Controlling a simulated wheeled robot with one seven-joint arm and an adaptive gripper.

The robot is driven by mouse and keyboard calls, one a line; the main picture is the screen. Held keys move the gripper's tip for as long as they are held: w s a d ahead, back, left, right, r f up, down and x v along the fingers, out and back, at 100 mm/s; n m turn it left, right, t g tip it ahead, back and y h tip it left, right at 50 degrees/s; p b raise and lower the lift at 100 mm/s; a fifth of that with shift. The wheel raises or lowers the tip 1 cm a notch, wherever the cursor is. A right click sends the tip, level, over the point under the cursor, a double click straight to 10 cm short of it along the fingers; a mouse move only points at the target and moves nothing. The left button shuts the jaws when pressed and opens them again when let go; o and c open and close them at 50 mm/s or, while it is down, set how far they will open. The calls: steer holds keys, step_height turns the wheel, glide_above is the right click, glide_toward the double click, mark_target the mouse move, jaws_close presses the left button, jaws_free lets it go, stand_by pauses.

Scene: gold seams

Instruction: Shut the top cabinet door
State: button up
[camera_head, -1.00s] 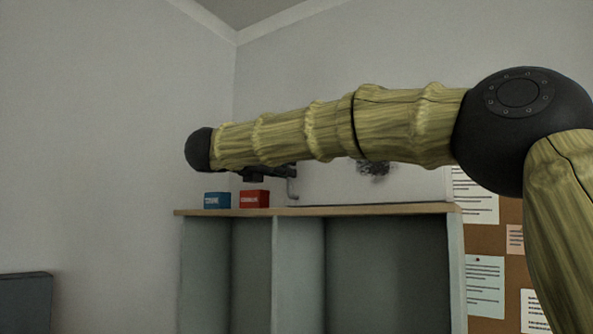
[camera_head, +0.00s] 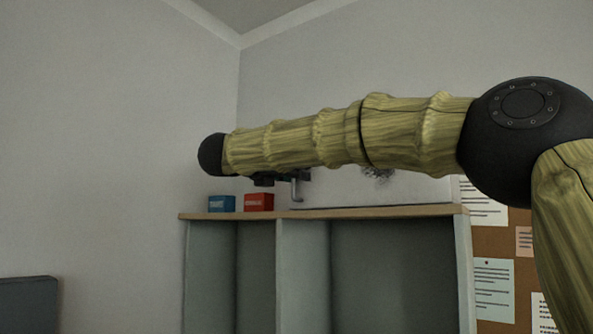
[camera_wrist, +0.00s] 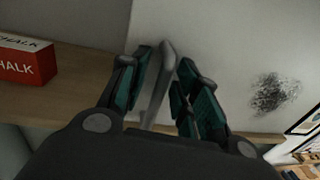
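A pale door panel (camera_head: 412,192) stands upright above the wooden top board of the cabinet (camera_head: 350,211). It carries a grey bar handle (camera_head: 297,189) near its left edge. In the wrist view the panel (camera_wrist: 222,50) fills the upper right and has a dark smudge. My gripper (camera_wrist: 170,85) is open, with teal-padded fingers on either side of the handle (camera_wrist: 158,90); I cannot tell whether either finger touches it. In the head view my gripper (camera_head: 283,178) is dark, small and partly hidden by my arm.
A blue box (camera_head: 221,203) and a red chalk box (camera_head: 258,202) sit on the top board, left of the handle. The cabinet's compartments below are open and look empty. A corkboard with papers (camera_head: 495,245) hangs on the right. A grey block (camera_head: 28,305) stands lower left.

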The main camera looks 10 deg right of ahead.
steer(key=shift+a, duration=0.1)
steer(key=v, duration=1.2)
steer(key=shift+w+f, duration=0.1)
stand_by(0.3)
